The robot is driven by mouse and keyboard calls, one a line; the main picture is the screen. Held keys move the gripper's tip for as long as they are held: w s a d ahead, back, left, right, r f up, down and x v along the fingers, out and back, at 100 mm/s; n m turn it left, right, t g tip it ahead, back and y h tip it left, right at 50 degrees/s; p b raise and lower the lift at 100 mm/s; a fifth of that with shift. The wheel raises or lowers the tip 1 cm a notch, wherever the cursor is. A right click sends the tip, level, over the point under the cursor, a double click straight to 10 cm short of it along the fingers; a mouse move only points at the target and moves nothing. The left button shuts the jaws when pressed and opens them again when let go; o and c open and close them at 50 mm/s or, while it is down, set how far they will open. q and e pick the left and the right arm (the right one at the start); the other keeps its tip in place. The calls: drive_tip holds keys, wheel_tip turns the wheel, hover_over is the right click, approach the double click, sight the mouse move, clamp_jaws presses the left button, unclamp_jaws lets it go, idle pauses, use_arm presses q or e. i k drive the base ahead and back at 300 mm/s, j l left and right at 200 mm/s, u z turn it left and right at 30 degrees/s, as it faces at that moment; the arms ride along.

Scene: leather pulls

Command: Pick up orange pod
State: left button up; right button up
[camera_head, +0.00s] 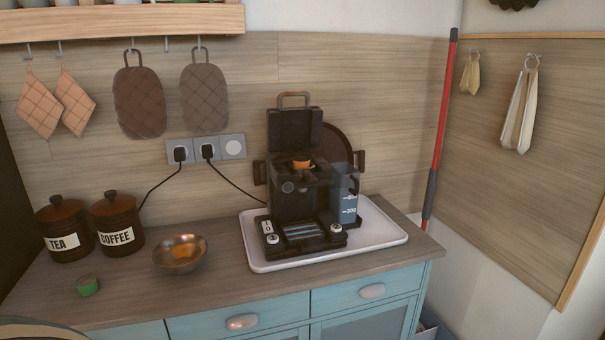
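A small orange pod (301,163) sits in the open top of the black coffee machine (292,200). The machine's lid (294,130) stands raised behind it, with a handle on top. The pod's lower part is hidden by the machine. A green pod (87,286) rests on the counter at the left front. Neither of my grippers is in view.
The machine stands on a white tray (385,240). A copper-coloured bowl (180,254) is left of it, with tea (65,229) and coffee (117,224) jars behind. A power cord (236,183) runs to the wall sockets. The counter's front strip (205,290) is clear.

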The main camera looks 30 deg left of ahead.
sight(300, 161)
drive_tip(key=i+l, duration=0.3)
drive_tip(key=i, duration=0.2)
drive_tip(key=i+l+u, duration=0.65)
drive_tip(key=i+l, duration=0.15)
